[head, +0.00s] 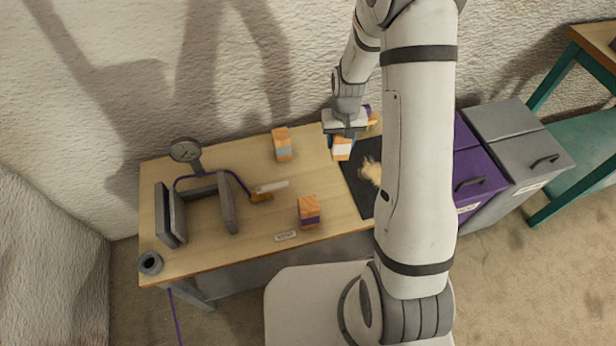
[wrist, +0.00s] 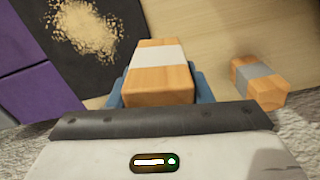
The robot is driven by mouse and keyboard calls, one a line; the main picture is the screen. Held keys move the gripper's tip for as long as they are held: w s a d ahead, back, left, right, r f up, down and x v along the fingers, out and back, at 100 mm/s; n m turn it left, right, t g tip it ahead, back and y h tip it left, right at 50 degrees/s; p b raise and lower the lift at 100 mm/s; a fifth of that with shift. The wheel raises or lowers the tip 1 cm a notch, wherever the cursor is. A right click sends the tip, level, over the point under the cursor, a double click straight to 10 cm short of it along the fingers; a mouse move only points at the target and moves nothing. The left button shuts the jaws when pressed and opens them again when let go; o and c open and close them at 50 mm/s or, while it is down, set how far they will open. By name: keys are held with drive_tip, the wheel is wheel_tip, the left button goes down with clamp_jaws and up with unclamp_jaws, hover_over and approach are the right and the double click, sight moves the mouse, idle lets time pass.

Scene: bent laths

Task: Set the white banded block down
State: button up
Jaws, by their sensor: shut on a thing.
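The white banded block (head: 341,149) is a light wooden block with a white band around its middle. My gripper (head: 342,138) is shut on it, near the back of the table by the left edge of the black mat. In the wrist view the block (wrist: 155,67) sits between the blue fingers of my gripper (wrist: 156,88), its far end pointing away over the table. I cannot tell whether its underside touches the table.
A grey banded block (head: 283,146) and a purple banded block (head: 309,211) stand on the table (head: 240,255). Sawdust lies on the black mat (head: 356,187). A clamp-like frame (head: 228,203), a gauge (head: 185,151) and a handled tool (head: 262,195) are at left. Another block partly shows behind my arm.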

drive_tip(key=a+r+n+p, duration=0.2)
drive_tip(key=a, duration=0.7)
approach(307, 174)
drive_tip(key=shift+f, duration=1.4)
drive_tip(key=shift+f, duration=0.15)
drive_tip(key=o, duration=1.1)
